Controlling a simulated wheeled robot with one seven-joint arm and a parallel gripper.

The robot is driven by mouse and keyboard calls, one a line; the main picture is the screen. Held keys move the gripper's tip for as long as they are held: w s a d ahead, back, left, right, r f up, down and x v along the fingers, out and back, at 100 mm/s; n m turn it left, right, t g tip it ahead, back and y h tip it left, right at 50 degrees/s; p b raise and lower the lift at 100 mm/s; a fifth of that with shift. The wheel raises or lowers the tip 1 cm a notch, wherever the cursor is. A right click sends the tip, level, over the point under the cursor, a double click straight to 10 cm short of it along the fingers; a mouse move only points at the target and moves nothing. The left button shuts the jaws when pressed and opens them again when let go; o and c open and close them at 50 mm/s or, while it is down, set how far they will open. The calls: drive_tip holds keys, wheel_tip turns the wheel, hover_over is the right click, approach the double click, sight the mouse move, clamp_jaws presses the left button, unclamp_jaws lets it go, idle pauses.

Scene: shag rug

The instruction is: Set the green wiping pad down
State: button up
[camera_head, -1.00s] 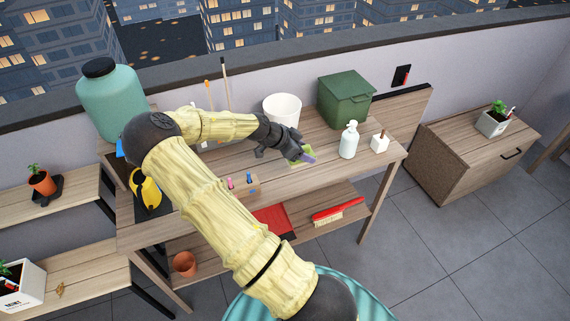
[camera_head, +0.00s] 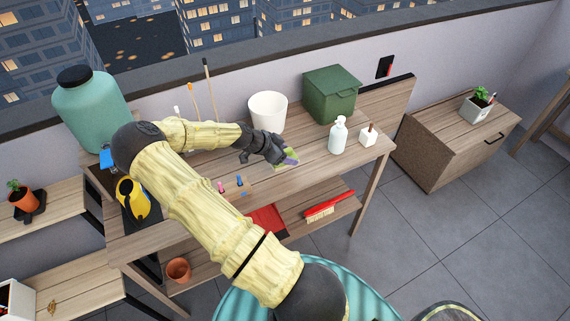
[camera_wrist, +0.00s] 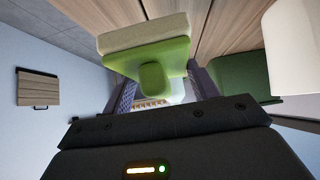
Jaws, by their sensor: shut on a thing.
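The green wiping pad (camera_head: 289,157) is at my gripper's tip over the wooden workbench (camera_head: 308,168), near its front edge. In the wrist view the pad (camera_wrist: 155,52) shows a bright green body, a pale layer on the side facing the wood, and a rounded green grip. My gripper (camera_head: 283,159) is shut on the pad, its fingers on either side of the grip in the wrist view (camera_wrist: 157,85). Whether the pad touches the bench top is unclear.
A white pot (camera_head: 267,112) and a green lidded bin (camera_head: 331,95) stand behind the pad. Small colored items (camera_head: 239,181) lie to the left. Bare wood surrounds the pad.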

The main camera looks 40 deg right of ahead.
sight(285, 170)
drive_tip(key=shift+w+f, duration=0.1)
drive_tip(key=shift+f, duration=0.65)
drive_tip(key=shift+f+p, duration=0.4)
drive_tip(key=shift+f, duration=1.5)
drive_tip(key=shift+f, duration=0.1)
drive_tip(key=o, duration=1)
drive_tip(key=b+v, duration=0.1)
drive_tip(key=v, duration=1.1)
drive_tip(key=shift+b, duration=0.35)
